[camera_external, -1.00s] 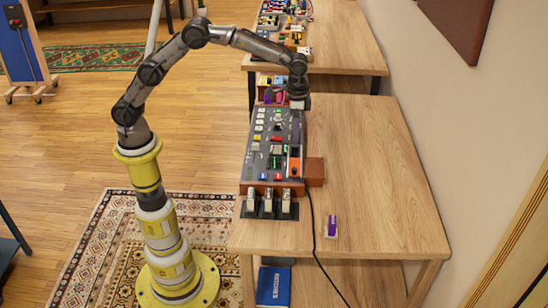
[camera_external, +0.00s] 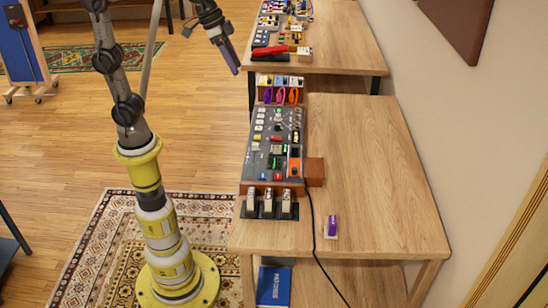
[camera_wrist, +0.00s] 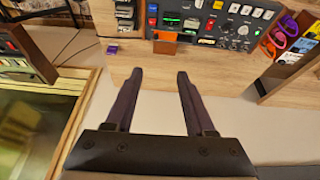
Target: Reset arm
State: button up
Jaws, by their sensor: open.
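My gripper (camera_external: 232,62) is raised in the air at the top of the external view, left of the tables and pointing down. In the wrist view its two dark fingers (camera_wrist: 156,75) are spread apart with nothing between them. The dark control panel (camera_external: 274,145) with coloured buttons and switches lies on the near wooden table (camera_external: 365,165). It also shows at the top of the wrist view (camera_wrist: 215,22). My gripper is clear of the panel and touches nothing.
Several switches (camera_external: 269,208) stand at the panel's near end. A purple-topped small block (camera_external: 331,226) and a black cable lie nearby. Behind the panel is a rack (camera_external: 280,92) with coloured handles. A second table (camera_external: 335,57) holds more parts. The near table's right side is clear.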

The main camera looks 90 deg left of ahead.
jog(key=s+f, duration=0.5)
jog(key=s, duration=0.4)
jog(key=s+f+t, duration=0.1)
jog(key=s+f, duration=0.3)
jog(key=s, duration=0.6)
jog(key=shift+s+a+f, duration=0.2)
jog(key=shift+f, duration=0.2)
